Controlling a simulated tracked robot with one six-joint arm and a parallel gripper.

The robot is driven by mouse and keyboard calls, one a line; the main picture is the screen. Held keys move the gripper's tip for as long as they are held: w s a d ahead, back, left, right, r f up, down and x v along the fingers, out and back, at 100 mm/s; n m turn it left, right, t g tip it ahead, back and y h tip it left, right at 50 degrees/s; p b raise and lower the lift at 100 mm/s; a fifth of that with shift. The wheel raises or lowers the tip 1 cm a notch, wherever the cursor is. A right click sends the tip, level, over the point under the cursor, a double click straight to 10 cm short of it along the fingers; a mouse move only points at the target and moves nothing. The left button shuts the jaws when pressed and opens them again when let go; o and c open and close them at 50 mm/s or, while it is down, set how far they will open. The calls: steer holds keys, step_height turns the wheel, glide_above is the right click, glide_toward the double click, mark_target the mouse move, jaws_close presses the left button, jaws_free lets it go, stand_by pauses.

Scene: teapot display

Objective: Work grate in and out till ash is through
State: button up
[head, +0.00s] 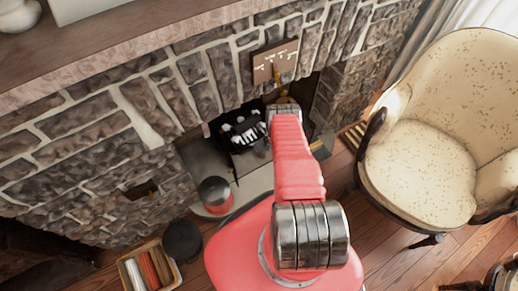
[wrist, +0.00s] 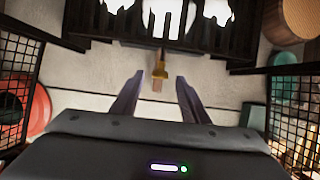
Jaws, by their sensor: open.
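A black grate (head: 243,130) with white lumps on it sits in the stone fireplace opening. In the wrist view the dark bars of the grate (wrist: 225,38) cross the top, with bright white pieces above them. A brass-coloured handle (wrist: 159,68) sticks out from the front of the grate toward me. My gripper (wrist: 160,77) is open, and the handle's end shows between its two fingertips. I cannot tell whether either finger touches it. In the head view my arm hides the gripper and the handle. No ash can be made out clearly.
Dark mesh panels (wrist: 18,75) stand at both sides in the wrist view. A dark pot with a red base (head: 215,194) stands at the hearth's left. A basket of coloured rolls (head: 150,268) is on the floor. A cream armchair (head: 425,150) stands to the right.

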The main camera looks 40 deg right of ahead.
steer(key=shift+x, duration=1.2)
steer(key=shift+c, duration=0.5)
jaws_close()
